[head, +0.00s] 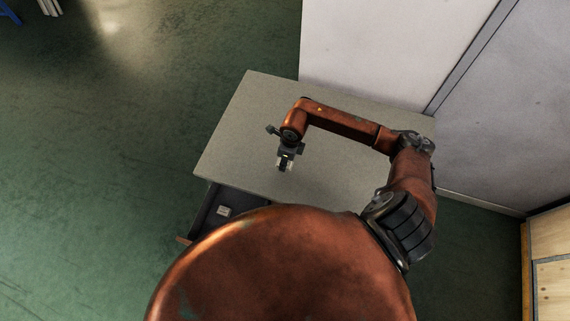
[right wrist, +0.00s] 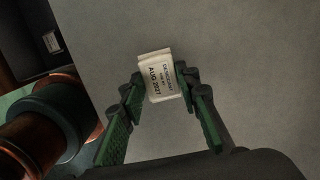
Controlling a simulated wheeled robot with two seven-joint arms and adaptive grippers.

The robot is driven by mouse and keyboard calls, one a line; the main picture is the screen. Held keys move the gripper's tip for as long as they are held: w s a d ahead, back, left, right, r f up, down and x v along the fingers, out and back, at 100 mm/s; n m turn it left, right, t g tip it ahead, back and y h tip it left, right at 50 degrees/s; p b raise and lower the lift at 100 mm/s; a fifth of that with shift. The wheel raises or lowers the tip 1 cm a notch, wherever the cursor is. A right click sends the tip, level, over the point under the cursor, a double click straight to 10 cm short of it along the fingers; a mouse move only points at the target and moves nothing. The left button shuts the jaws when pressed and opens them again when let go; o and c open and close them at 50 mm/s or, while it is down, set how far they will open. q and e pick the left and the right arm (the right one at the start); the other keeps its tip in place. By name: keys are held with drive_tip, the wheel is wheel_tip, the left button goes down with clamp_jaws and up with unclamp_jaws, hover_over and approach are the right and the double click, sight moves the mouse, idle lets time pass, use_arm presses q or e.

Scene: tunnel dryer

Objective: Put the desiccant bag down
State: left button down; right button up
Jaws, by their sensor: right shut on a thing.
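The desiccant bag (right wrist: 160,68) is a small white packet with dark print that includes "AUG 2027". My right gripper (right wrist: 160,84) is shut on it, one finger on each side, in the right wrist view. In the head view my right gripper (head: 285,163) points down over the front part of the grey table top (head: 240,120), and the bag is a small pale patch at its tips. I cannot tell whether the bag touches the table top. My left gripper is not in view.
A dark open drawer or tray (head: 207,216) at the table's front holds another small white packet (head: 224,211). A white panel (head: 370,50) stands behind the table and a grey one (head: 500,110) to the right. The table top around the gripper is clear.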

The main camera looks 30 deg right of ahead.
sight(288, 164)
drive_tip(key=shift+f, duration=1.55)
drive_tip(key=shift+f, duration=0.2)
drive_tip(key=o, duration=1.1)
drive_tip(key=shift+r, duration=0.1)
drive_tip(key=shift+o, duration=0.2)
drive_tip(key=shift+r, duration=0.1)
wheel_tip(288, 164, up, 12)
drive_tip(key=s, duration=0.1)
drive_tip(key=shift+d, duration=0.45)
